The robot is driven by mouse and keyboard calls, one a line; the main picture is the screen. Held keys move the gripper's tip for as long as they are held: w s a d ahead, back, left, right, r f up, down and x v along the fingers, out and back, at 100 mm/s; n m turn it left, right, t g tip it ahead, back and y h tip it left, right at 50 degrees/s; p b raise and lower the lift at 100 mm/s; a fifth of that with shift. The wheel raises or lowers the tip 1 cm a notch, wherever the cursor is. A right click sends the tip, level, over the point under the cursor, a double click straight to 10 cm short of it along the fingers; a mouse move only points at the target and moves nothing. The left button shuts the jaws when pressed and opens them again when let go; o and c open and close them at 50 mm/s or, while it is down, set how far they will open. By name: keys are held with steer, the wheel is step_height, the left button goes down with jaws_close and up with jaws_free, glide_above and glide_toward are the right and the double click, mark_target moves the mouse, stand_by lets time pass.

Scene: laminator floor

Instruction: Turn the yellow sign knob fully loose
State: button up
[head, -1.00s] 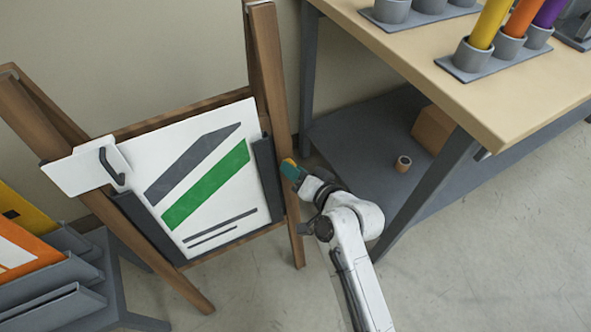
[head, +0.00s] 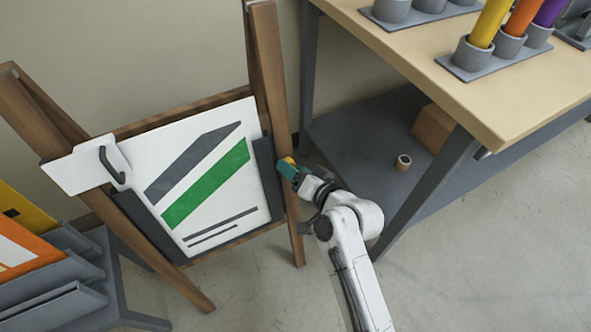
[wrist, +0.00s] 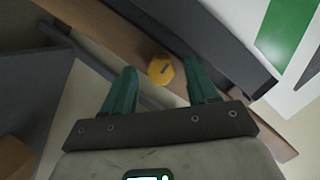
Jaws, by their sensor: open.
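The yellow sign knob (wrist: 160,70) is on the side of the wooden easel leg, beside the dark right-hand clamp of the sign. In the head view only a bit of yellow shows at my gripper's tip. My gripper (wrist: 162,88) is open, with its two green fingers on either side of the knob in the wrist view and a gap to each. I cannot tell how far the fingers reach along the knob. In the head view my gripper (head: 287,168) is at the right easel leg. The white sign (head: 200,170) with grey and green stripes sits between dark clamps.
The workbench (head: 470,90) with tubes in grey holders stands at the right, its lower shelf (head: 370,150) holding a brown box and a small roll. A rack (head: 75,275) of coloured boards stands at the lower left. Bare floor lies in front of the easel.

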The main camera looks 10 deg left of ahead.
steer(key=p+v, duration=0.2)
steer(key=v, duration=0.8)
steer(key=shift+s+d+r, duration=0.2)
steer(key=shift+s+d, duration=0.05)
